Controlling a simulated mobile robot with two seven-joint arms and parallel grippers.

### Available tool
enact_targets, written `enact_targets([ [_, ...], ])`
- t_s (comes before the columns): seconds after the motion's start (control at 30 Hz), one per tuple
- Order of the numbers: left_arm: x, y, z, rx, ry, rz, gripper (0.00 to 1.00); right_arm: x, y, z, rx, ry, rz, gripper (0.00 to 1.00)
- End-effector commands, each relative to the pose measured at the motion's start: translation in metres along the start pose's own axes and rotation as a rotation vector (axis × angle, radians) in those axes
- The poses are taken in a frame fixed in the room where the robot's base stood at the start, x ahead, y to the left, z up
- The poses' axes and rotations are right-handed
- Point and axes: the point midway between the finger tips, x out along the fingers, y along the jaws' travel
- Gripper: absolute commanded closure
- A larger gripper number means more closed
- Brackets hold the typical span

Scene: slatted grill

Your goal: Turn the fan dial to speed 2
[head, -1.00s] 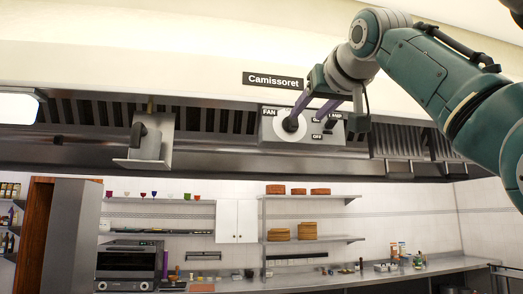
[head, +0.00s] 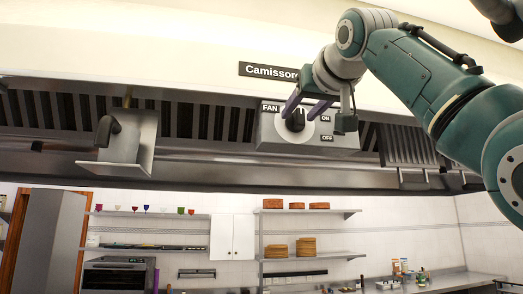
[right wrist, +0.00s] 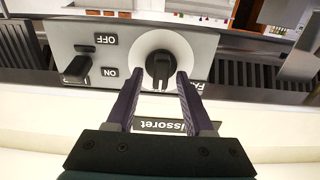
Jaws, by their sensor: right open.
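The fan dial (head: 295,121) is a black knob on a round white plate, on the grey control box under the hood. It also shows in the right wrist view (right wrist: 159,66), where the picture is upside down. My right gripper (head: 300,112) is open, its two purple fingers reaching down to the dial. In the right wrist view the fingertips (right wrist: 157,77) lie on either side of the knob, with gaps visible. Whether they touch it I cannot tell. No speed numbers are readable. My left gripper is not in view.
The lamp switch (right wrist: 76,70), with ON and OFF labels, sits on the same box beside the dial. The slatted hood filters (head: 205,118) run behind. A metal bracket (head: 128,140) hangs at the left. Shelves and a counter are far below.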

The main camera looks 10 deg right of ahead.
Motion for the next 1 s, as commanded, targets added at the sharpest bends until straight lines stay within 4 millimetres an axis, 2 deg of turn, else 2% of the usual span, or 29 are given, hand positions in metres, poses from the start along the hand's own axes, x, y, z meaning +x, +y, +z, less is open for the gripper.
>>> enact_targets([
  [0.13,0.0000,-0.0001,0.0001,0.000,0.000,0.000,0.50,0.0000,-0.0002,0.0001,0.000,0.000,0.000,0.50],
  [0.5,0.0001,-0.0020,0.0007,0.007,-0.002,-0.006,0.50,0.0001,0.0000,0.0000,0.000,0.000,0.000,0.91],
  [0.6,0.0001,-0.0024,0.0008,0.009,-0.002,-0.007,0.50,0.0001,0.0000,0.0000,0.000,0.000,0.000,1.00],
  [1.0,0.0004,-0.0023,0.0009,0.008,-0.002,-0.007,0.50,0.0002,0.0002,0.0001,0.004,0.000,0.000,1.00],
])
